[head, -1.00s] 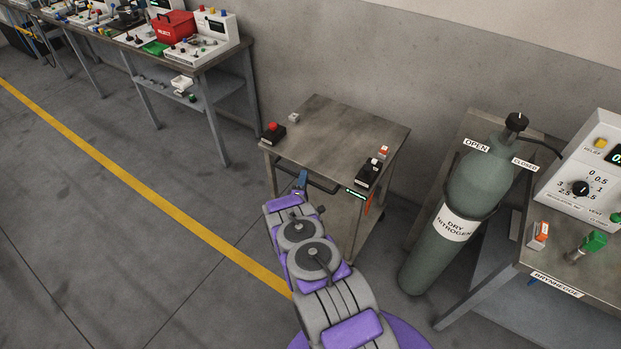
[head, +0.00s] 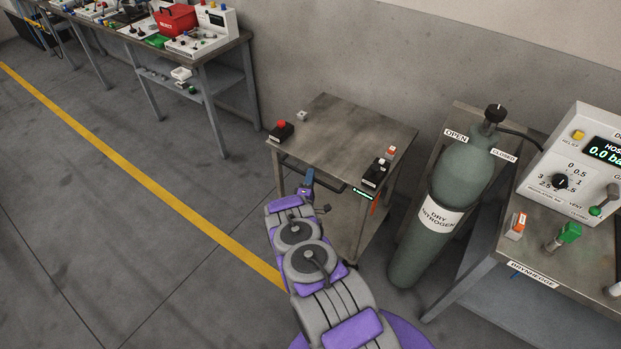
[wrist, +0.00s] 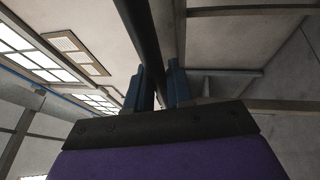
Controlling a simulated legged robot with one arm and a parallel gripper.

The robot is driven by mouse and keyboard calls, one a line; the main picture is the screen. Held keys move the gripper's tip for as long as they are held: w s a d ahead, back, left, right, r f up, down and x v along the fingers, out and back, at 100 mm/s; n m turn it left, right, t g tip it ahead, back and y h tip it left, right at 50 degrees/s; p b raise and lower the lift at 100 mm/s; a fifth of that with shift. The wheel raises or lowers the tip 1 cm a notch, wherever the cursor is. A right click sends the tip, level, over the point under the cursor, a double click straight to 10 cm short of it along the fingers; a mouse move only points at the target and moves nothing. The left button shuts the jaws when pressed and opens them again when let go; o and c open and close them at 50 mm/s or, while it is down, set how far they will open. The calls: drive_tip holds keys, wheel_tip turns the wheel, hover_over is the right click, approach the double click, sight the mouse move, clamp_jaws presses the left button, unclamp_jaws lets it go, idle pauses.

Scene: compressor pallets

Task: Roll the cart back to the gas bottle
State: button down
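The cart (head: 335,135), a small metal table with a lower shelf, stands against the wall in the middle of the head view. The grey-green gas bottle (head: 463,178), labelled DRY NITROGEN, stands tilted in its rack to the cart's right, with a narrow gap between them. My gripper (head: 308,180) is at the cart's dark front handle (head: 328,186). In the wrist view the blue fingers (wrist: 158,88) are on either side of a dark bar (wrist: 142,35), closed around it. The exact contact is partly hidden.
On the cart are a red-button box (head: 281,131) and a black switch box (head: 374,175). A bench with a gauge panel (head: 580,165) stands right of the bottle. A long workbench (head: 205,55) is at the upper left. Floor left of the yellow line (head: 150,180) is clear.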

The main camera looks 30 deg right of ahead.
drive_tip(key=c, duration=1.4)
unclamp_jaws()
drive_tip(key=shift+s+d+f, duration=0.1)
drive_tip(key=shift+s+f, duration=0.25)
drive_tip(key=shift+f, duration=0.05)
drive_tip(key=o, duration=0.3)
drive_tip(key=shift+w+r, duration=0.1)
drive_tip(key=shift+r, duration=0.1)
drive_tip(key=p+v, duration=0.1)
drive_tip(key=v, duration=1.6)
drive_tip(key=shift+a, duration=0.3)
